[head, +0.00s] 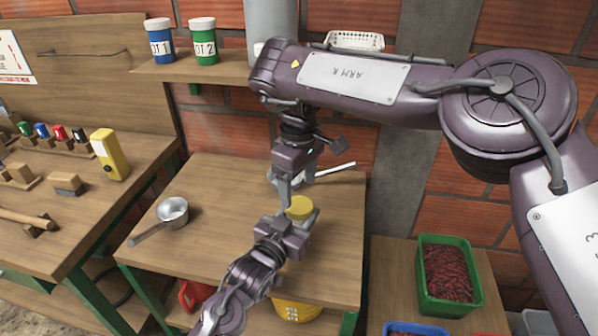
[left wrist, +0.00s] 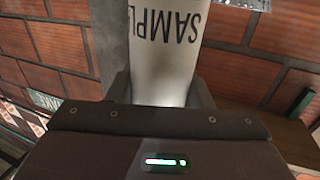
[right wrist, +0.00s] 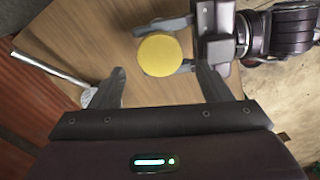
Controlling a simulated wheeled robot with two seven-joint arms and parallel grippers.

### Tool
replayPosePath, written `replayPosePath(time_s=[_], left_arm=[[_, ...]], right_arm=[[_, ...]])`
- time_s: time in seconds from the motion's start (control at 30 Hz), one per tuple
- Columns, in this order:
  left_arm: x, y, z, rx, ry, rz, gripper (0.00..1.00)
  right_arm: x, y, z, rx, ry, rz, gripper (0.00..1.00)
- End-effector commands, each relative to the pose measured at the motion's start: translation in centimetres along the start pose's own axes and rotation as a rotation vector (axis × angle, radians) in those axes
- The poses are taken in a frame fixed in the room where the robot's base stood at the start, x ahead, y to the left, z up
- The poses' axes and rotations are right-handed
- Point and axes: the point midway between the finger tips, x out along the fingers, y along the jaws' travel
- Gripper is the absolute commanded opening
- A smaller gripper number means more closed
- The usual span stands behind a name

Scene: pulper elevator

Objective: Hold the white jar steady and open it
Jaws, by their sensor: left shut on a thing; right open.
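The white jar (left wrist: 165,65) stands between the fingers of my left gripper (left wrist: 160,95), and part of a "SAMPL" label shows on its side. Its round yellow lid (head: 299,207) is on top, and shows from above in the right wrist view (right wrist: 160,54). In the head view my left gripper (head: 302,226) is shut on the jar and hides most of its body. My right gripper (head: 296,188) is open, pointing down just above and behind the lid. In the right wrist view the lid lies ahead of my right gripper's fingertips (right wrist: 160,75), with nothing between them.
A saucepan (head: 172,211) lies on the wooden table (head: 220,180) at the left. A long-handled white utensil (head: 335,169) lies behind my right gripper. Blue (head: 160,42) and green (head: 203,42) pots stand on the shelf. A crate (head: 422,290) of red beans sits at the right.

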Motion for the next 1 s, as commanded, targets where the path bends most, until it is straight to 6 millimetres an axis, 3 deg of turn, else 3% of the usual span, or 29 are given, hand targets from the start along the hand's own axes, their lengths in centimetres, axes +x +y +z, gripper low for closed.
replayPosePath(time_s=[0.1,0.3,0.67,1.0], left_arm=[[0.0,0.0,0.0,0.0,0.001,0.0,0.0],[0.0,0.0,-0.1,0.0,0.001,0.0,0.0],[0.0,0.0,0.0,0.0,0.001,0.0,0.0],[0.0,0.0,0.0,0.0,0.001,0.0,0.0]], right_arm=[[2.0,0.0,0.1,0.0,-0.003,-0.002,0.71],[4.2,0.0,0.1,-0.001,-0.002,-0.001,0.71],[4.9,0.1,0.0,-0.001,-0.001,0.001,0.71],[4.8,0.1,0.0,-0.002,-0.001,0.001,0.29]])
